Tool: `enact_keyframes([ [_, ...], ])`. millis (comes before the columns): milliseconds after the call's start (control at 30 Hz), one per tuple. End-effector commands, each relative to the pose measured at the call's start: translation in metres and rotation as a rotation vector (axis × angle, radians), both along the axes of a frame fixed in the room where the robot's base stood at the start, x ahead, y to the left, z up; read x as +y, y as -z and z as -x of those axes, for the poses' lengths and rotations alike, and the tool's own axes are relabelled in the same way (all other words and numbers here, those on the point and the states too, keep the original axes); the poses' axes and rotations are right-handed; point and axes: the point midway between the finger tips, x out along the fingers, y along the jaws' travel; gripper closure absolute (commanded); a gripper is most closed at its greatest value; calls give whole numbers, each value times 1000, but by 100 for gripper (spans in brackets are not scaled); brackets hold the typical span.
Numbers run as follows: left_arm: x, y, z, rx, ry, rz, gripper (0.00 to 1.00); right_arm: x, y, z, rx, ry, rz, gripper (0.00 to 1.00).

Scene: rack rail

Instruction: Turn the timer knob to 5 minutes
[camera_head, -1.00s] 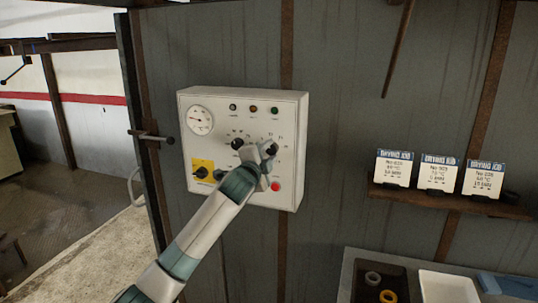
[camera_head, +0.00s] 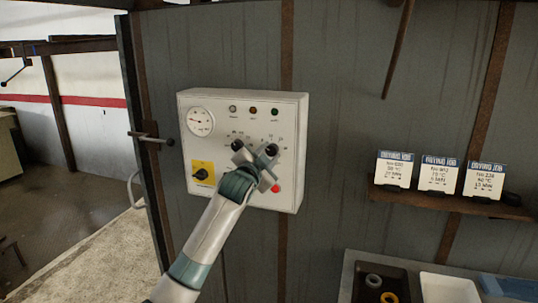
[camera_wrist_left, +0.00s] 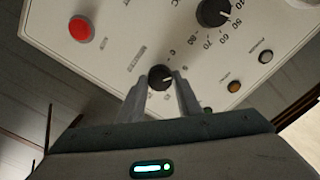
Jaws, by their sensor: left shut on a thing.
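A white control panel (camera_head: 220,183) hangs on the grey wall. Its timer knob (camera_head: 271,150) is the right one of two black knobs, with printed marks around it. My left gripper (camera_head: 263,158) is at this knob, palm toward the panel. In the left wrist view the panel appears upside down. There the fingers of my left gripper (camera_wrist_left: 161,82) are shut on the timer knob (camera_wrist_left: 159,76), one on each side. A light pointer line shows on the knob, but the mark it points at is hard to read. My right gripper is out of view.
The other black knob (camera_head: 237,146) has a numbered scale and sits close left of the gripper. A red button (camera_head: 276,188) lies just below it. A yellow-plated switch (camera_head: 202,173) and a round gauge (camera_head: 200,121) are at left. Job cards (camera_head: 438,174) stand on a shelf at right.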

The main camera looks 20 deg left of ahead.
Motion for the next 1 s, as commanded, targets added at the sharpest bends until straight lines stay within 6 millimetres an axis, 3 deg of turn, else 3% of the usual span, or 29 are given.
enact_keyframes([
  [200, 0, 2, 0, 4, -1, -1, 91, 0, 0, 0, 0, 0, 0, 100],
  [233, 0, 2, 0, 4, -1, -1, 66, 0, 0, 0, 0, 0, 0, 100],
  [300, 0, 2, 0, 3, 0, -1, 50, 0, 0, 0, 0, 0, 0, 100],
  [733, 0, 1, 2, 1, 0, -2, 50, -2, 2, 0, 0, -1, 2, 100],
  [1000, 1, 2, 23, -2, 0, -3, 50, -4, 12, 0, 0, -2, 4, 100],
])
